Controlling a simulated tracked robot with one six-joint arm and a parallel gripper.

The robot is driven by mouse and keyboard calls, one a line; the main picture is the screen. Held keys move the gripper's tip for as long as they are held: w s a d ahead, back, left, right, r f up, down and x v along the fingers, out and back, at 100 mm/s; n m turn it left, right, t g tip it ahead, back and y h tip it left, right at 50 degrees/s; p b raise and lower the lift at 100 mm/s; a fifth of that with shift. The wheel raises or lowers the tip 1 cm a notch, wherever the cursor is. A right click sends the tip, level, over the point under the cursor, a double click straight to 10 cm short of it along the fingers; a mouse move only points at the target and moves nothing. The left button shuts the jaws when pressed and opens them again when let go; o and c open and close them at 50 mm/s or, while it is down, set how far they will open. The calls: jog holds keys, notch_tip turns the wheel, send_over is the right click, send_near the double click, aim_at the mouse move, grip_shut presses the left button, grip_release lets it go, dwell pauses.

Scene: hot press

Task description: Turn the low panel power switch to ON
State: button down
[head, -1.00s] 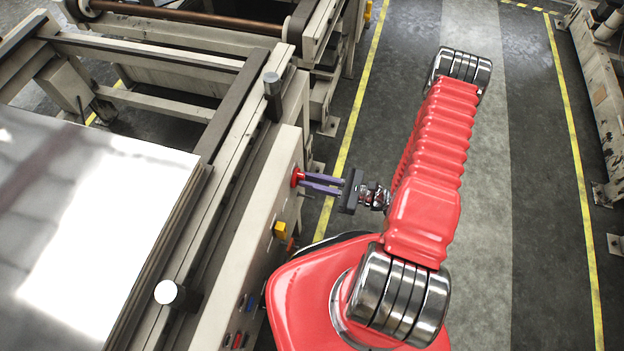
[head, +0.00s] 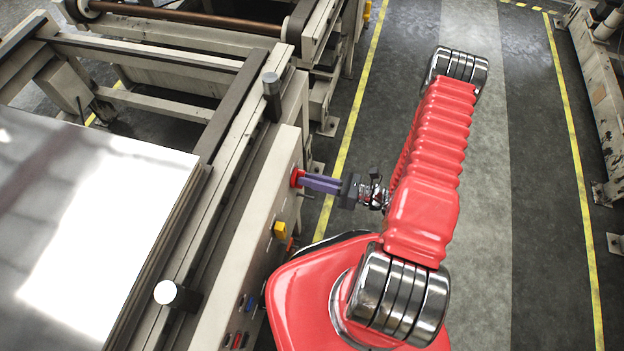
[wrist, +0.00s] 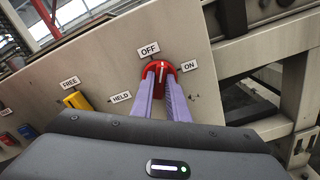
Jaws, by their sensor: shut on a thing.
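The power switch is a red round knob (wrist: 171,69) on the beige machine panel, between an OFF label (wrist: 149,49) and an ON label (wrist: 189,66). A white mark shows on its face, but the fingers hide part of the knob, so I cannot tell its exact setting. The red knob also shows in the head view (head: 297,178). My gripper (wrist: 162,80) is shut on the knob, with one purple finger on each side. In the head view my gripper (head: 306,181) reaches the panel from the right.
A yellow selector (wrist: 76,100) with FREE and HELD labels sits left of the knob; it also shows in the head view (head: 280,229). Blue and red controls (head: 250,303) lie lower on the panel. The floor aisle (head: 475,180) right of my arm is clear.

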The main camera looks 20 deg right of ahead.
jog(key=m, duration=1.2)
jog(key=shift+f, duration=0.35)
jog(key=shift+w, duration=0.1)
jog(key=c, duration=1.7)
grip_release()
jog(key=shift+d+r, duration=0.1)
jog(key=shift+d, duration=0.05)
jog(key=shift+v, duration=6.85)
